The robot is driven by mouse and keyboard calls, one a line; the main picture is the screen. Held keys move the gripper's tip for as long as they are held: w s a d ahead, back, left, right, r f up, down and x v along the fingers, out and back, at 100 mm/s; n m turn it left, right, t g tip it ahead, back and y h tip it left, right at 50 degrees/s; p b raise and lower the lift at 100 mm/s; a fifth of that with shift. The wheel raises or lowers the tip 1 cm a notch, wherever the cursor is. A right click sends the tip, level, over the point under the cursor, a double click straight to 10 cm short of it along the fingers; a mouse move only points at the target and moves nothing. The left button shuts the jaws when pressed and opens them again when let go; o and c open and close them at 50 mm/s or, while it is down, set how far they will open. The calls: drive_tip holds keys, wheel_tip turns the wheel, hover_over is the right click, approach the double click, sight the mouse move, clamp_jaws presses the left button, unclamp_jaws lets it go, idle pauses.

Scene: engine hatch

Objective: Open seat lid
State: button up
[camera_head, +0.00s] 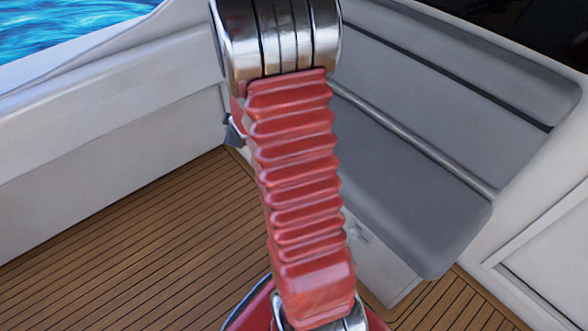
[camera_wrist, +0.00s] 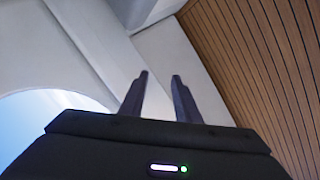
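The grey cushioned seat (camera_head: 400,185) is at the right in the head view, with its backrest (camera_head: 450,60) behind it. The seat cushion lies flat on a pale base (camera_head: 375,260). A small fitting (camera_head: 358,232) shows on the front of the base, partly behind my red arm. My gripper (camera_wrist: 160,76) shows in the wrist view with its two dark fingers apart and nothing between them. In the head view my arm hides most of the gripper and part of the seat's left side. The seat is not recognisable in the wrist view.
The slatted wooden deck (camera_head: 130,240) is clear at the left and also shows in the wrist view (camera_wrist: 265,60). A white side wall (camera_head: 100,130) runs along the left, with water beyond it. A white panel (camera_head: 545,250) stands right of the seat.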

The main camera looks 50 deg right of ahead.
drive_tip(key=s+d+f+n+t+h, duration=0.1)
drive_tip(key=s+d+f, duration=0.2)
drive_tip(key=d+f, duration=0.45)
drive_tip(key=s+d+f+n+t, duration=0.1)
drive_tip(key=s+d+f+n, duration=0.2)
drive_tip(key=f, duration=0.8)
drive_tip(key=s+f+m+t+h, duration=0.1)
drive_tip(key=s+f+h, duration=0.3)
drive_tip(key=s+f, duration=1)
drive_tip(key=shift+s+a+t, duration=0.25)
drive_tip(key=shift+s+t, duration=0.45)
drive_tip(key=shift+s, duration=0.5)
drive_tip(key=x, duration=1.3)
drive_tip(key=shift+w+d, duration=0.3)
drive_tip(key=shift+d, duration=0.05)
clamp_jaws()
